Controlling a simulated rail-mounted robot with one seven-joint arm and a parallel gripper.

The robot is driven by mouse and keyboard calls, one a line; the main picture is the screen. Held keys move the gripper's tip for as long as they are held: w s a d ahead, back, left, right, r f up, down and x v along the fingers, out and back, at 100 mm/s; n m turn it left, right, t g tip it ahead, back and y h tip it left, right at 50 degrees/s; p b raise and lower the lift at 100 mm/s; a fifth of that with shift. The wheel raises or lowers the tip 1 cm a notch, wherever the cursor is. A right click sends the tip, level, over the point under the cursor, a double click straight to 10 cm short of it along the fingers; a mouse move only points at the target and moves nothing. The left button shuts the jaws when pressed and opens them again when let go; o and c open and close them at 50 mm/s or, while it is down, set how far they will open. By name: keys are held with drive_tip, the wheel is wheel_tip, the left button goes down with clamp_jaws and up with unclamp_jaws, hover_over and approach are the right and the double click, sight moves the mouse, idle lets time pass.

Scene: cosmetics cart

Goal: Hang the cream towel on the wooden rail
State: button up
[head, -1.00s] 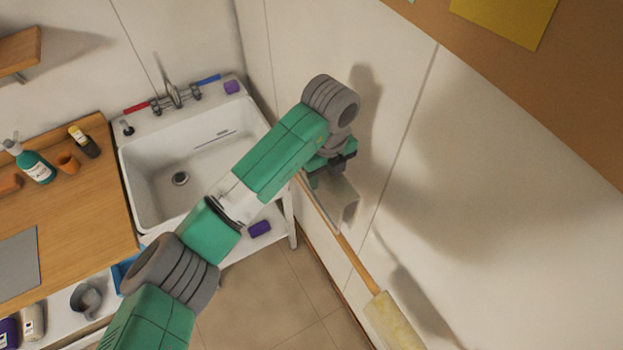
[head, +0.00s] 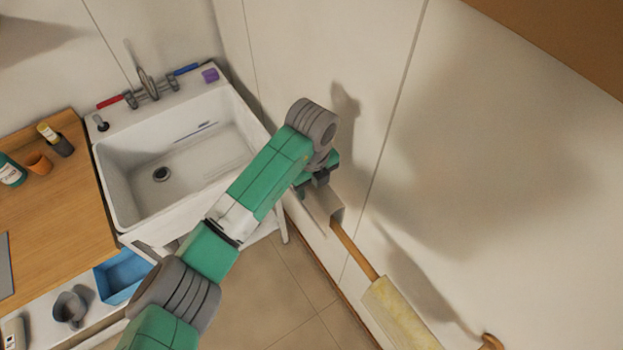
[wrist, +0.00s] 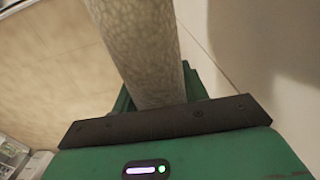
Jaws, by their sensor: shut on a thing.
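The cream towel (head: 322,206) hangs as a folded, greyish-beige piece just below my gripper (head: 318,181), which is shut on it. In the wrist view the textured cloth (wrist: 140,50) runs away from the dark jaw edge as a rounded strip. The wooden rail (head: 354,250) runs along the right wall, and its near stretch comes out at the towel's lower right side. The towel appears to lie over or around the rail; I cannot tell whether it touches. The rail's far end is hidden behind the towel and my arm.
A pale yellow towel (head: 398,314) hangs on the near part of the rail, with bare rail between the two towels. A wooden rail bracket (head: 491,342) shows at the bottom right. The white sink (head: 180,165) and wooden counter (head: 50,215) stand to the left.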

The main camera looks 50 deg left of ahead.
drive_tip(key=shift+f+b, duration=1.35)
drive_tip(key=shift+f, duration=1.8)
drive_tip(key=o, duration=1.1)
drive_tip(key=shift+o, duration=0.2)
wheel_tip(320, 180, up, 8)
drive_tip(key=shift+f, duration=0.1)
